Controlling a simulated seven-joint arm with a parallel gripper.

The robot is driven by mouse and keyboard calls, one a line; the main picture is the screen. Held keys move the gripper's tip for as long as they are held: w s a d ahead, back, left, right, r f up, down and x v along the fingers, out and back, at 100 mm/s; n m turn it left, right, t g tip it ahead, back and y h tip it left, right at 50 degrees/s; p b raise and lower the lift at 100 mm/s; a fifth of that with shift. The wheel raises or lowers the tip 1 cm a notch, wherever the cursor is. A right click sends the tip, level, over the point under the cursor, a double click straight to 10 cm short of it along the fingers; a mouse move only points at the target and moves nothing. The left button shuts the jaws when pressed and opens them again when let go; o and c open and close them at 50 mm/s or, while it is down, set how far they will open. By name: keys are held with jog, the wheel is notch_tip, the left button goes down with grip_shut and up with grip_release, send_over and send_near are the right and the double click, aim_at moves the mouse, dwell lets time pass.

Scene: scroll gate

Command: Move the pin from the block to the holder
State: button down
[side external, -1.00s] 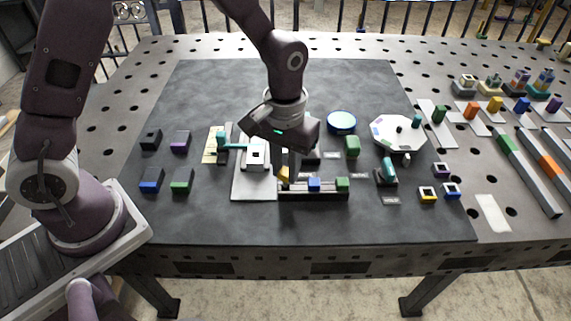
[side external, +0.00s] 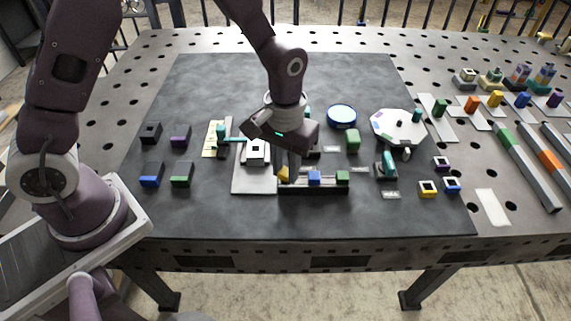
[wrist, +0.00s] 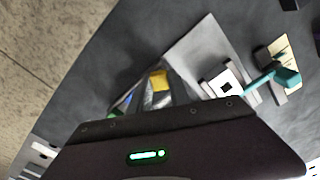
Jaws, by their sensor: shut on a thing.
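My gripper (side external: 284,170) points down over the left end of a dark rail-like tray (side external: 313,189). It is shut on a small yellow piece (side external: 284,174), which also shows between the fingers in the wrist view (wrist: 158,80). I cannot tell whether this piece is the pin, or whether it touches the tray. A blue cube (side external: 314,177) and a green cube (side external: 342,176) sit along the tray. Left of it, a white block with a square hole (wrist: 224,88) stands on a light grey plate (side external: 252,184). I cannot tell which part is the holder.
A teal handle (side external: 231,140) reaches toward the white block from the left. Dark, purple, blue and green blocks (side external: 181,180) stand farther left. A blue disc (side external: 342,115), a white octagonal plate (side external: 398,128) and a teal-topped stand (side external: 387,166) are to the right. The front mat is clear.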

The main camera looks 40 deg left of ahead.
jog(key=shift+f, duration=0.6)
jog(key=c, duration=0.7)
grip_release()
jog(key=shift+o, duration=0.2)
jog(key=shift+r, duration=0.1)
jog(key=shift+r, duration=3.4)
